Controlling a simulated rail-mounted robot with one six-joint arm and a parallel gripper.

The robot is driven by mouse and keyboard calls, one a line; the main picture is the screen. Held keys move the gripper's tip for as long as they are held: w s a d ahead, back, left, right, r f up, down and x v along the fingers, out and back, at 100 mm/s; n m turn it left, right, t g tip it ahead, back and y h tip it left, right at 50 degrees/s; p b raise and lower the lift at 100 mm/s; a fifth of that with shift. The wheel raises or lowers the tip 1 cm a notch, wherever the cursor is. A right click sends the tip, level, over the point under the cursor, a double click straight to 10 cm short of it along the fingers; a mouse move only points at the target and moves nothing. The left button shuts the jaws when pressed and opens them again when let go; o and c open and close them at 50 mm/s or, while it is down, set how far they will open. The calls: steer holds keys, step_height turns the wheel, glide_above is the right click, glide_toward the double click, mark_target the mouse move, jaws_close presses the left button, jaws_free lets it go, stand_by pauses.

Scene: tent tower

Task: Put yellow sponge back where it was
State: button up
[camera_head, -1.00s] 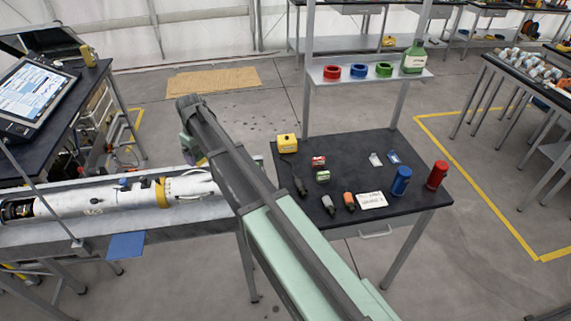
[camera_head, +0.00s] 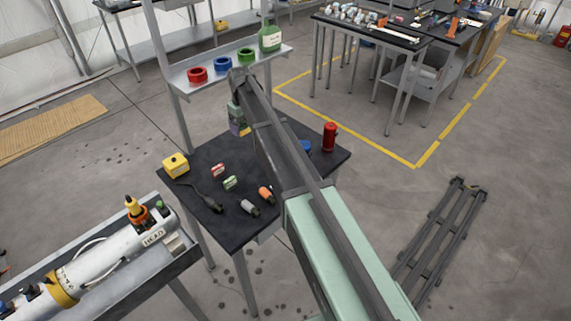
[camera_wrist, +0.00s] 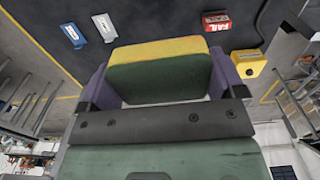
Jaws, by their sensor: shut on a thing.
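The yellow sponge (camera_wrist: 160,48), with a green layer, is held between the purple fingers of my gripper (camera_wrist: 160,76) in the wrist view. The fingers press on its two ends. In the head view my gripper (camera_head: 239,128) is over the back part of the black table (camera_head: 205,158), below the shelf, and my arm hides much of it. Only a small yellow bit of the sponge (camera_head: 246,133) shows there. I cannot tell the sponge's height above the table.
A yellow box (camera_head: 175,166), a red box (camera_head: 218,171), a green box (camera_head: 230,183), and grey (camera_head: 250,208) and orange (camera_head: 266,194) cylinders stand left of my arm. The shelf (camera_head: 215,73) holds rings and a green bottle.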

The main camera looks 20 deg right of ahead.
mark_target(252, 168)
steer(key=shift+d, duration=0.4)
steer(key=shift+f, duration=0.15)
step_height(252, 168, down, 20)
steer(key=b, duration=2)
steer(key=shift+a+f+b, duration=0.15)
steer(key=shift+b, duration=0.15)
steer(key=shift+r+p, duration=0.3)
steer(key=shift+f, duration=0.2)
steer(key=o, duration=0.6)
step_height(252, 168, up, 13)
steer(key=p, duration=1.2)
steer(key=s+m, duration=0.1)
steer(key=s, duration=1)
steer(key=s+m, duration=0.2)
steer(key=s, duration=1)
steer(key=s+m, duration=0.2)
steer(key=s, duration=0.9)
steer(key=shift+s+a+f, duration=0.1)
steer(key=shift+s+f, duration=0.2)
steer(key=shift+s, duration=0.05)
